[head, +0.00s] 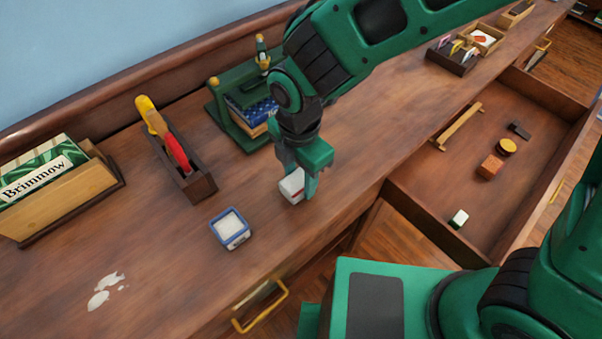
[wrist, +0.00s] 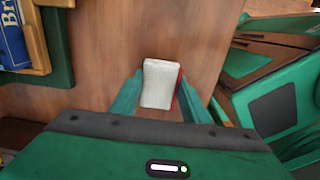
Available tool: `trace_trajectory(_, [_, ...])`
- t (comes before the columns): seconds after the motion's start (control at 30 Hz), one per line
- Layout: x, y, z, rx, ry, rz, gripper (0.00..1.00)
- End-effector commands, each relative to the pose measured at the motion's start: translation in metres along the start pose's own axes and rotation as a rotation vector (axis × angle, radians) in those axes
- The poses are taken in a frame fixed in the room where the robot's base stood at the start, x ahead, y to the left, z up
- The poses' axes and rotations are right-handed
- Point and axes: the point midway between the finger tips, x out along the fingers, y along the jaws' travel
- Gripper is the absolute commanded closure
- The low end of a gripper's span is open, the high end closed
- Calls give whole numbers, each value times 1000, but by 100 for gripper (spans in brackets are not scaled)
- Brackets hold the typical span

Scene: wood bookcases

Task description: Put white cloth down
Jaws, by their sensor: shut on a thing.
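The white cloth (head: 291,187) is a small white block-like bundle with a red edge on one side. My gripper (head: 306,187) is shut on it, over the wooden top near its front edge. In the wrist view the white cloth (wrist: 160,83) sits between the two green fingers of my gripper (wrist: 160,100). I cannot tell whether its underside touches the wood.
A blue-rimmed white box (head: 230,229) stands left of my gripper. Behind are a dark holder (head: 190,182), a green bookstand (head: 232,128) and a card box (head: 60,190). An open drawer (head: 440,205) holds small items.

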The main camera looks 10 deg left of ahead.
Motion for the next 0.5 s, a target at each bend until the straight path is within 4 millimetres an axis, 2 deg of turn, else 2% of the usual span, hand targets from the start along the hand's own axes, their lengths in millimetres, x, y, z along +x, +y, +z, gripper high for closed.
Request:
trace_trajectory(0.23, [2, 0, 0, 1, 0, -1, 87])
trace_trajectory(0.27, [2, 0, 0, 0, 0, 0, 54])
trace_trajectory(0.3, [2, 0, 0, 1, 0, 0, 44])
trace_trajectory(0.33, [2, 0, 0, 1, 0, 0, 40])
trace_trajectory(0.5, [2, 0, 0, 1, 0, 0, 40])
